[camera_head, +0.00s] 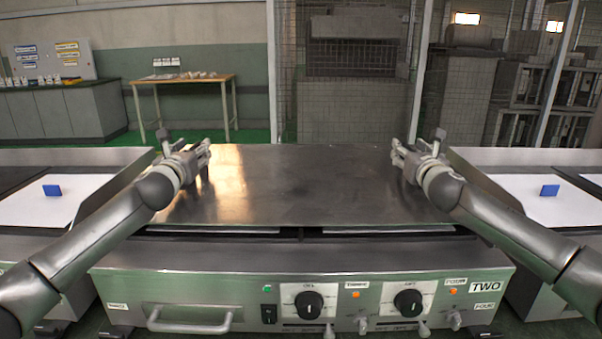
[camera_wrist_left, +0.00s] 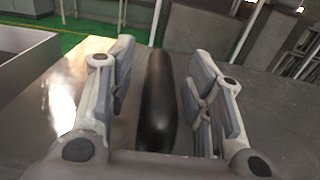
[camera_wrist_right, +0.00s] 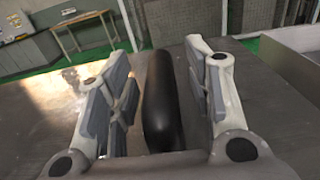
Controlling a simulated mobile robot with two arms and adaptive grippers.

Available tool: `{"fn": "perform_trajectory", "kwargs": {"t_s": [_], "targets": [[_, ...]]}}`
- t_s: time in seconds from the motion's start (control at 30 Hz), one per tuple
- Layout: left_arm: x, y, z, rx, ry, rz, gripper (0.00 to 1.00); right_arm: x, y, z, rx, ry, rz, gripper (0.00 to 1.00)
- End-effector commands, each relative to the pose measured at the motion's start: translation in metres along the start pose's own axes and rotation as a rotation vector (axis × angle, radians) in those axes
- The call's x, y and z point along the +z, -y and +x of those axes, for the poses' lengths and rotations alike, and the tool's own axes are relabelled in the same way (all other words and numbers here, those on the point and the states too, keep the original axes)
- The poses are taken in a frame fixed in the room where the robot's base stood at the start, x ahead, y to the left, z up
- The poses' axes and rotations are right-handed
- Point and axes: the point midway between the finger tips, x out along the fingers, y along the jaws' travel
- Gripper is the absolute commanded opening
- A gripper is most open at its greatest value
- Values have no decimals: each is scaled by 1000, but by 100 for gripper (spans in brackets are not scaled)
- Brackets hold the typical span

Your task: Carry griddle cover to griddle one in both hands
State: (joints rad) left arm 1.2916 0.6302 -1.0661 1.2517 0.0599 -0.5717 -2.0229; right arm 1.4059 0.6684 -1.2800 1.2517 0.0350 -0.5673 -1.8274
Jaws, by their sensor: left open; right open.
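The griddle cover (camera_head: 300,190) is a flat dark metal sheet lying over the griddle labelled TWO (camera_head: 300,280). My left gripper (camera_head: 203,153) is at the cover's left side and my right gripper (camera_head: 398,155) at its right side. In the left wrist view, a black rounded handle (camera_wrist_left: 157,100) stands between the open fingers. In the right wrist view, a like black handle (camera_wrist_right: 159,100) stands between the open fingers of that gripper. Both grippers are open around the handles; I cannot tell whether any finger touches them. In the head view the handles are hidden by the grippers.
Knobs and a front handle (camera_head: 190,318) are on the near panel. A wooden table (camera_head: 185,82) and mesh fencing stand behind.

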Motion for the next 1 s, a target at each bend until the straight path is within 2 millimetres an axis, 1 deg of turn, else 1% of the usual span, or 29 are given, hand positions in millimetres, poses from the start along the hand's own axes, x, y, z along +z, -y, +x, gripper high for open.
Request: {"fn": "perform_trajectory", "kwargs": {"t_s": [0.2,0.47,0.5,0.8,0.87,1.0], "targets": [[0,0,8,0,0,0,47,1,0,8,1,1,0,47],[0,0,8,0,0,0,47,0,0,8,0,1,0,47],[0,0,8,0,0,0,46,1,0,8,0,1,0,46],[0,0,8,0,0,0,7,0,0,8,0,1,0,7],[0,0,8,0,0,0,0,0,0,8,0,1,0,0],[0,0,8,0,0,0,0,0,0,8,0,1,0,0]]}}
